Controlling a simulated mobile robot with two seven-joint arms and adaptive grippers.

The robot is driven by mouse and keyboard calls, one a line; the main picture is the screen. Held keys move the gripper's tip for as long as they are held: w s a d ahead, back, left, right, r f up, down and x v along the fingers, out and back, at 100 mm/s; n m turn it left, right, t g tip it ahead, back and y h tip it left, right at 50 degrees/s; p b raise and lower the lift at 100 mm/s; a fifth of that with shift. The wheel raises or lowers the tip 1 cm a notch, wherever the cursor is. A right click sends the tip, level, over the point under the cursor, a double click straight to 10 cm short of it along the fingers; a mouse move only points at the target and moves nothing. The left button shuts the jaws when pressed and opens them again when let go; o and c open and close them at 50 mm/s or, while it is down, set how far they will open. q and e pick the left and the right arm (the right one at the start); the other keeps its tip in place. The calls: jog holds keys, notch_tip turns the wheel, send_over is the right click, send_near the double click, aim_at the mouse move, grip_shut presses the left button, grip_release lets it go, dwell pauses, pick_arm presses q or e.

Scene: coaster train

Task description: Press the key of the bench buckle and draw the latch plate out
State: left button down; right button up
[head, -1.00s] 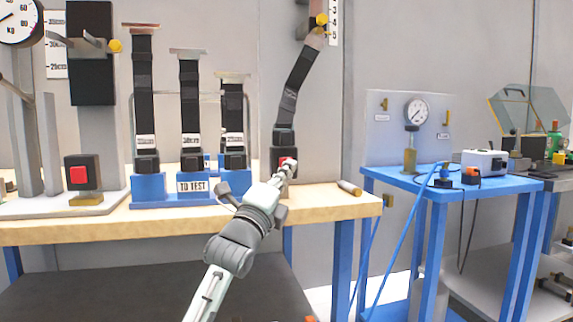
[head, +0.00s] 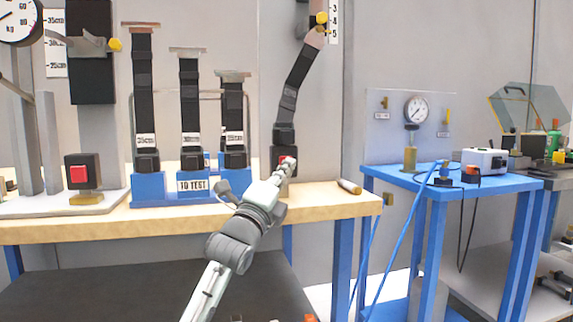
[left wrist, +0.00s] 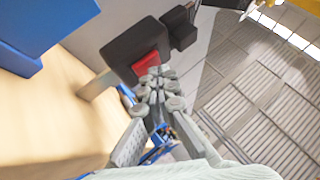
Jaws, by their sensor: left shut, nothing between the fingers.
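The bench buckle (head: 280,157) is a black block with a red key, standing near the right end of the wooden bench. A black strap (head: 293,90) rises from its top, where a darker block sits; the latch plate itself is not distinct. My left gripper (head: 288,162) is shut, with its fingertips at the red key in the head view. In the left wrist view the buckle (left wrist: 128,45) shows its red key (left wrist: 147,63), and the closed fingertips (left wrist: 158,78) are at its lower edge. I cannot tell whether the key is pressed in. My right gripper is not in view.
The bench top (head: 320,199) bears a blue rack (head: 150,187) with several strapped buckles marked TO TEST. Another red-key buckle (head: 82,172) stands at left. A small cylinder (head: 349,187) lies near the right edge. A blue table (head: 400,178) with a gauge stands further right.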

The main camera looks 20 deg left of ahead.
pick_arm(q)
jog(key=shift+w+a, duration=0.1)
jog(key=shift+w, duration=0.05)
dwell(0.5)
jog(key=shift+s+d+p, duration=0.35)
jog(key=shift+s+d, duration=0.15)
jog(key=shift+s, duration=0.3)
jog(key=shift+s+d, duration=0.1)
jog(key=shift+s+d+p, duration=0.3)
jog(key=shift+s+d, duration=0.4)
jog(key=shift+s, duration=0.3)
jog(key=shift+s+d+p, duration=0.25)
jog(key=shift+s+d, duration=0.4)
jog(key=shift+s, duration=0.35)
